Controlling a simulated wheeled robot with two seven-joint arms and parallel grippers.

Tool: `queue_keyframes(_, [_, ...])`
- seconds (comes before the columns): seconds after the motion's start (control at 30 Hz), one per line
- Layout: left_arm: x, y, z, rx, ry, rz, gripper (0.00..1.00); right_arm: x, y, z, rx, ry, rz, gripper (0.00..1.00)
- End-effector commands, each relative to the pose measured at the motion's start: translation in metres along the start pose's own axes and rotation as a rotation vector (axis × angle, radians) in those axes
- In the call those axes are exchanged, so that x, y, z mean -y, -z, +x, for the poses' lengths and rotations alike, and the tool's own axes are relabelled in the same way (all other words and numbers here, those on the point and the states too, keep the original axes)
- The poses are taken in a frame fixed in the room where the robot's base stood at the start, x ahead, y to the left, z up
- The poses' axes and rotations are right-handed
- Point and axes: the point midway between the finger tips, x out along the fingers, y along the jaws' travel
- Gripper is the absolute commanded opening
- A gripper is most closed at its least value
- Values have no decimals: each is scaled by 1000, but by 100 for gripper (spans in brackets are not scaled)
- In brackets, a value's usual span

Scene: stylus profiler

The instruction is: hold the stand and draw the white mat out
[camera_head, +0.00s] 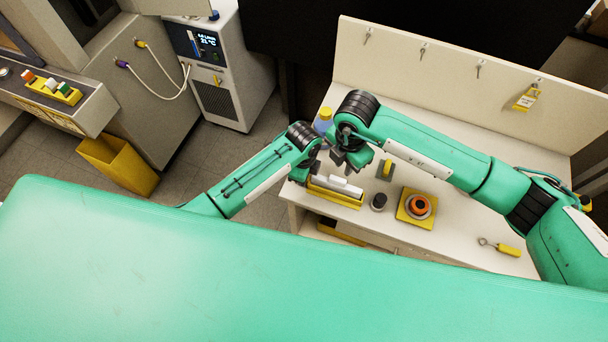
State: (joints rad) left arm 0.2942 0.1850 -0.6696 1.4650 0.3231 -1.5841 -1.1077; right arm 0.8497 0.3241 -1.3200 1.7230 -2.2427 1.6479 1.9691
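A yellow stand (345,201) lies at the left front of the white bench, with long white and grey pieces in it. A flat white piece (341,187) lies on top; I cannot tell whether it is the white mat. My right gripper (351,160) points down just behind the stand, its dark fingers apparently apart with nothing seen between them. My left gripper (303,172) is at the stand's left end, partly hidden by its own wrist; I cannot tell whether it touches the stand or is open.
On the bench (464,222) are a blue-capped bottle (323,122), a small yellow block on a grey base (385,169), a dark round cup (378,202), an orange-ringed round part on a yellow plate (407,220), and a yellow-handled tool (508,249). A back panel (395,58) has hooks.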

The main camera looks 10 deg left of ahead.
Motion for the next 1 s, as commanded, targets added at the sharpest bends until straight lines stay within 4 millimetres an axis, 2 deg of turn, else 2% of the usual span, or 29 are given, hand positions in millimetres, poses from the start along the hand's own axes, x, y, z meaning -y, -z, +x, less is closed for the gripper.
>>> queue_keyframes(0.03, [-6, -6, 9, 13, -18, -3, 0, 0, 0, -4, 1, -2, 0, 20])
queue_keyframes(0.2, [-6, -6, 9, 13, -18, -3, 0, 0, 0, -17, 1, 0, 1, 20])
queue_keyframes(0.47, [-6, -5, 9, 13, -18, -3, 0, 0, 0, -18, 0, 0, 1, 20])
queue_keyframes(0.6, [-6, -5, 9, 12, -18, -3, 0, 0, 0, -25, 0, -2, 1, 20])
queue_keyframes(0.77, [-6, -5, 9, 12, -18, -3, 0, 0, 0, -52, 2, -4, -1, 20])
queue_keyframes(1.0, [-6, -5, 9, 12, -18, -3, 0, 2, 0, -104, 2, -6, 0, 20])
